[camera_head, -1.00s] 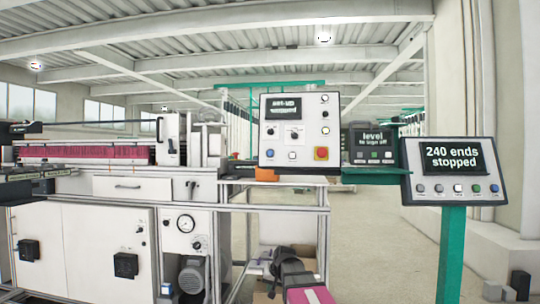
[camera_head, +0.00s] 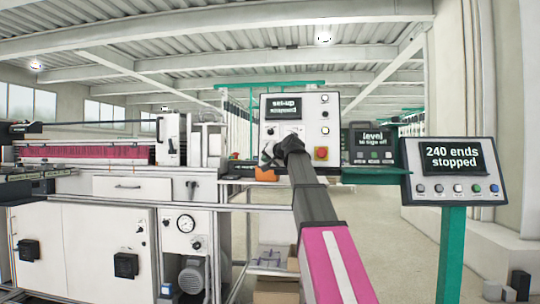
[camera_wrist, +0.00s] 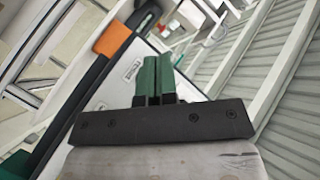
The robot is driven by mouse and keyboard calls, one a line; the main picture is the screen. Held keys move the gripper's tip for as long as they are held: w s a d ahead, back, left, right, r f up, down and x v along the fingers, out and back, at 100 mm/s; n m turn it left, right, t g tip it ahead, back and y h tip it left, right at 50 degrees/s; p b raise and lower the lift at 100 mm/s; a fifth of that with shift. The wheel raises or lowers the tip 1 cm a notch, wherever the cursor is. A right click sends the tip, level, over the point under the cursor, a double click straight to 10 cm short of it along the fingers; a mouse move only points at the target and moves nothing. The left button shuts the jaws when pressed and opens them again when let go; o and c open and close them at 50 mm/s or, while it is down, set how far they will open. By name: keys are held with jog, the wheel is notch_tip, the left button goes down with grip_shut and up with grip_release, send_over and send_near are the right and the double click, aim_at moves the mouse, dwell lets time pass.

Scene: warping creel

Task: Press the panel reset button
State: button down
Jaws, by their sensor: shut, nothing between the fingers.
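I cannot read which button is the reset. In the wrist view my gripper's green fingers (camera_wrist: 153,80) are together and empty. A white panel face (camera_wrist: 112,88) with a small label (camera_wrist: 132,72) lies beyond them, tilted in the picture. Whether the fingers touch it I cannot tell.
A second panel (camera_head: 450,172) on a green post reads "240 ends stopped", with a row of buttons. A small screen (camera_head: 373,139) reads "level to sign off". An orange item (camera_head: 265,174) sits below the control panel. Floor is clear behind, right of centre.

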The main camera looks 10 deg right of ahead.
notch_tip(320, 180, up, 3)
jog(key=shift+s+f, duration=0.1)
jog(key=shift+s, duration=0.05)
jog(key=shift+d, duration=0.1)
jog(key=w+d+f, duration=0.1)
jog(key=w+d, duration=0.1)
jog(key=w, duration=0.6)
jog(key=shift+w+d, duration=0.15)
jog(key=shift+d, duration=0.15)
jog(key=shift+w+f, duration=0.1)
jog(key=shift+w, duration=0.05)
dwell(2.0)
jog(key=shift+w+d, duration=0.1)
jog(key=shift+w, duration=0.15)
jog(key=shift+w+d+f, duration=0.1)
jog(key=shift+w+d, duration=0.05)
jog(key=shift+w, duration=0.3)
dwell(0.8)
jog(key=shift+s, duration=0.2)
jog(key=shift+s+a, duration=0.25)
jog(key=shift+s, duration=0.4)
